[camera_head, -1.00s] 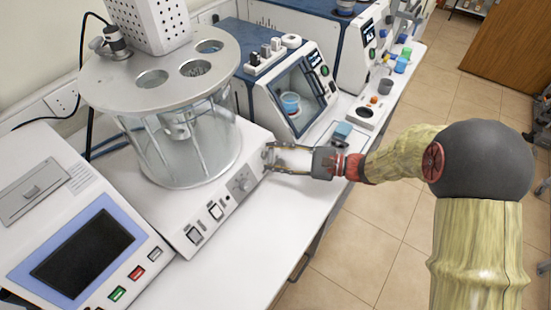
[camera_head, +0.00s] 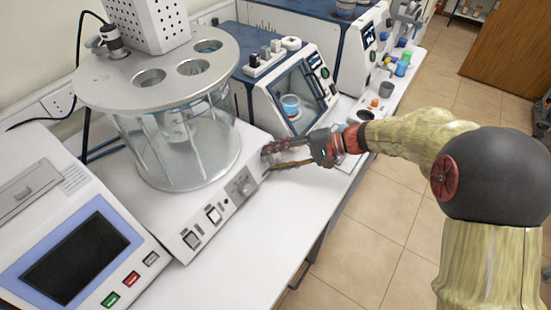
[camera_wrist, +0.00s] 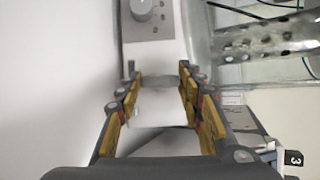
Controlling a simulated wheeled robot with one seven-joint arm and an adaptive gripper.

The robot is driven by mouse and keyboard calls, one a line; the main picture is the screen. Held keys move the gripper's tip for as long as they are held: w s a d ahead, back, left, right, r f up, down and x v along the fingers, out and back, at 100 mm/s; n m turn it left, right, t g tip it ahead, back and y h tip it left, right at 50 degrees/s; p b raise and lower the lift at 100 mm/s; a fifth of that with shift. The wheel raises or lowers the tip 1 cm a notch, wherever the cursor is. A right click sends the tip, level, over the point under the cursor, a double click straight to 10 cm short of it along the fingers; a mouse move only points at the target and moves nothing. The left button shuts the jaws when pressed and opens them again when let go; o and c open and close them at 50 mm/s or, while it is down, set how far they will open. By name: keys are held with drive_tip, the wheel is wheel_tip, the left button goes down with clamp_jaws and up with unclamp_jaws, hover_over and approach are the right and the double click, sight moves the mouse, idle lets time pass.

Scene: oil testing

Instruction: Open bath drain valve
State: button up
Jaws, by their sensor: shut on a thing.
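The bath is a clear glass vessel (camera_head: 185,150) under a round grey lid (camera_head: 155,72), on a white base (camera_head: 225,205) with a knob and switches on its front. My gripper (camera_head: 268,158) is at the right end of this base, where the drain valve is. In the wrist view my gripper (camera_wrist: 160,84) has its two yellow-padded fingers shut on a small grey part, the drain valve handle (camera_wrist: 160,81). The fingers hide most of the valve in the head view, so its exact turn angle cannot be told.
A white device with a dark screen (camera_head: 75,258) stands at the left. A windowed tester (camera_head: 295,100) is behind my gripper. Small coloured containers (camera_head: 402,68) stand farther along the bench. The bench front (camera_head: 285,225) is clear, with open floor beyond its edge.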

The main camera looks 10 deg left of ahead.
idle(0.4)
drive_tip(key=o, duration=1.1)
drive_tip(key=shift+o, duration=0.3)
drive_tip(key=v, duration=1.2)
